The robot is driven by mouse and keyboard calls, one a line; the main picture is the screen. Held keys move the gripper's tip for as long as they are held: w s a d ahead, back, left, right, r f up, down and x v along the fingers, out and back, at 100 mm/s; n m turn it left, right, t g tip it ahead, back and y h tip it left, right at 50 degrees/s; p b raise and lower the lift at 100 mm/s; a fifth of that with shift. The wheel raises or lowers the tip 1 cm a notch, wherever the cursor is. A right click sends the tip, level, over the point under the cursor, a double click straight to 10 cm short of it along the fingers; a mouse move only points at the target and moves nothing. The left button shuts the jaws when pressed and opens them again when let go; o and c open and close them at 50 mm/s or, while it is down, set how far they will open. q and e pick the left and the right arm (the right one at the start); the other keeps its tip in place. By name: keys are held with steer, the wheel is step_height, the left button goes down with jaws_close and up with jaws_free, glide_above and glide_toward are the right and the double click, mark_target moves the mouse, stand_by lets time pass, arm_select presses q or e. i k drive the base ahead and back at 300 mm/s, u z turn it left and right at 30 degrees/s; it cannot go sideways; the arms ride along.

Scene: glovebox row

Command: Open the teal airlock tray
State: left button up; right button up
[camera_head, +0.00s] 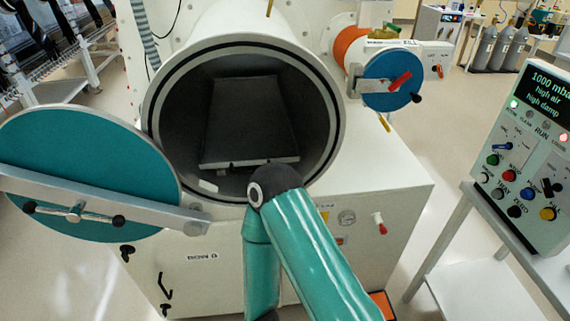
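The large airlock has a teal round door (85,155) swung open to the left, with a grey bar and a handle across it. Its white round chamber (335,120) faces me and is open. Inside, the dark flat tray (250,105) lies within the chamber, its light front edge (220,165) near the mouth. A bent joint of one of my teal arms stands before the chamber's lower rim and hides the right part of the tray's front edge. I cannot tell whether it touches the tray. Neither gripper shows in this view.
A smaller airlock with a blue door (392,80) and red handle sits at the upper right. A control panel (525,160) on a white stand (490,270) is at the right. The open teal door fills the left side. Floor shows between cabinet and stand.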

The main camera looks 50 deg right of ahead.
mark_target(248, 122)
steer(key=u, duration=1.05)
steer(key=i, duration=0.1)
steer(key=z, duration=2.15)
steer(key=k, duration=0.75)
steer(key=z, duration=0.2)
steer(key=i, duration=0.75)
steer(key=u, duration=0.1)
